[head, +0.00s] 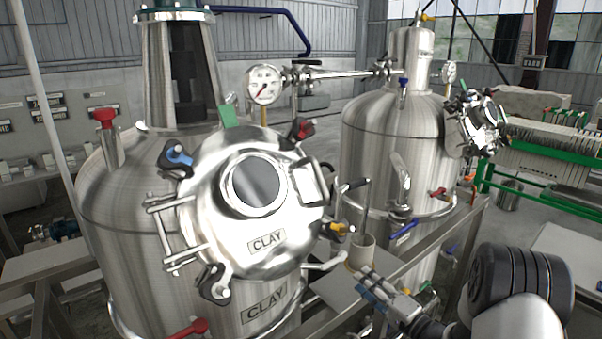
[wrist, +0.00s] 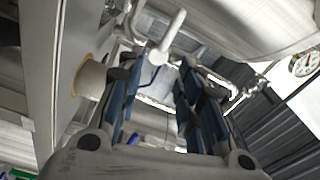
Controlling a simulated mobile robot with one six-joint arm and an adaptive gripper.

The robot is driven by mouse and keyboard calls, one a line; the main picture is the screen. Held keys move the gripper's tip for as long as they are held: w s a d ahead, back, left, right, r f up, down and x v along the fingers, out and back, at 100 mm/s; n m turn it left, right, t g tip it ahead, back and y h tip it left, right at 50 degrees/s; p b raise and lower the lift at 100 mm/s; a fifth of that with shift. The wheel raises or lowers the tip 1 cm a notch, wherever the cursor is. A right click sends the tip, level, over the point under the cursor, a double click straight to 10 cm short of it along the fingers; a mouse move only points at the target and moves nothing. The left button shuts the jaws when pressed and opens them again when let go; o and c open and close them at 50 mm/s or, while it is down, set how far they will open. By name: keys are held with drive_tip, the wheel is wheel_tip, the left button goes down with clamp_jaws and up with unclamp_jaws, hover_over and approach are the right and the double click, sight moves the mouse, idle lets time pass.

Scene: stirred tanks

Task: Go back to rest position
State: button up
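My gripper (head: 368,284) is low in the head view, right of the near steel tank (head: 115,215) marked CLAY and close to a steel ledge (head: 340,292). The wrist view shows its two blue-padded fingers (wrist: 163,75) apart, with nothing held between them. A pale rounded bar (wrist: 172,36) shows beyond the fingertips; I cannot tell how far away it is.
A pale cup (head: 362,252) with an upright stick stands on the ledge beside my gripper, and also shows in the wrist view (wrist: 91,80). The tank's round hatch (head: 215,205) has protruding clamps. A second tank (head: 375,150) stands behind. A gauge (head: 264,85) sits on pipework above.

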wheel_tip(320, 180, up, 10)
drive_tip(key=d+f+n+g+h+b, duration=0.1)
drive_tip(key=d+n+g+h, duration=0.15)
drive_tip(key=h, duration=0.45)
drive_tip(key=s+r+n+g+h+b, duration=0.1)
drive_tip(key=s+r+n+g+h, duration=0.1)
drive_tip(key=s+r+h, duration=0.45)
drive_tip(key=s+a+f+n+g+y, duration=0.1)
drive_tip(key=s+a+g, duration=0.1)
drive_tip(key=s, duration=0.8)
drive_tip(key=s+a+f+n+g+y+b, duration=0.1)
drive_tip(key=s+a+f+n+g, duration=0.1)
drive_tip(key=s, duration=0.9)
drive_tip(key=s+a+f+n+g+y, duration=0.1)
drive_tip(key=s+a, duration=0.3)
drive_tip(key=s, duration=0.6)
drive_tip(key=shift+s+a+f+g+y+b, duration=0.2)
drive_tip(key=shift+s+f+g+y+b, duration=0.1)
drive_tip(key=shift+s+f+g+y, duration=0.2)
drive_tip(key=shift+w, duration=0.1)
